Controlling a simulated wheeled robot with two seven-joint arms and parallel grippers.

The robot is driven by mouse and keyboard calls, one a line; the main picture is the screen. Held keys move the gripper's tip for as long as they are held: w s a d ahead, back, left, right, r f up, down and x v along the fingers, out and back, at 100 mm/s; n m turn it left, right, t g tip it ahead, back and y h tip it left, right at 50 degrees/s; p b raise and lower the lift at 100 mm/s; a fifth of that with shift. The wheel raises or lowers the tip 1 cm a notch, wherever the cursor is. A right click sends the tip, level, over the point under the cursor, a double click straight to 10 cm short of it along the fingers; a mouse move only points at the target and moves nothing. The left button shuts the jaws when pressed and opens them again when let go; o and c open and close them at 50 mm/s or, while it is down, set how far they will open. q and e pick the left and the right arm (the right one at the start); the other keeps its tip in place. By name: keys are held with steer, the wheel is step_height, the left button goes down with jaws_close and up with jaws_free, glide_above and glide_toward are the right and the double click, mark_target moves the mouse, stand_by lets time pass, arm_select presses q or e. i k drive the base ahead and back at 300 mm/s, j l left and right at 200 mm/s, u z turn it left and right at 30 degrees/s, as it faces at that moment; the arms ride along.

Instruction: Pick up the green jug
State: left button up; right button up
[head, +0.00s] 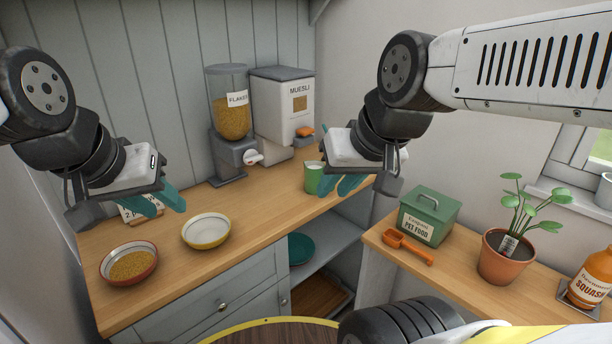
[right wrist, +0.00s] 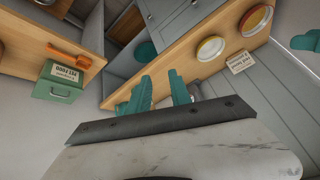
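The green jug (head: 312,182) stands on the wooden counter in the head view, just left of my right gripper's fingers, which partly overlap it. My right gripper (head: 338,186) is open, with two teal fingers pointing down over the counter. In the right wrist view its fingers (right wrist: 161,92) are apart and no object shows between them. I cannot clearly make out the jug in that view. My left gripper (head: 161,202) is open and empty above the counter's left part; its teal fingers also show at the right edge of the right wrist view (right wrist: 305,42).
A flakes dispenser (head: 231,118) and a muesli dispenser (head: 284,108) stand behind the jug. A white bowl (head: 206,231) and a bowl of cereal (head: 129,265) are at left. On the right worktop are a pet food tin (head: 428,217), orange scoop (head: 408,246) and potted plant (head: 506,258).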

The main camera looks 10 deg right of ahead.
mark_target(314, 170)
steer(key=k+z, duration=0.25)
steer(key=z, duration=0.15)
steer(key=k+z, duration=0.35)
steer(key=i+j, duration=0.05)
steer(key=i, duration=0.05)
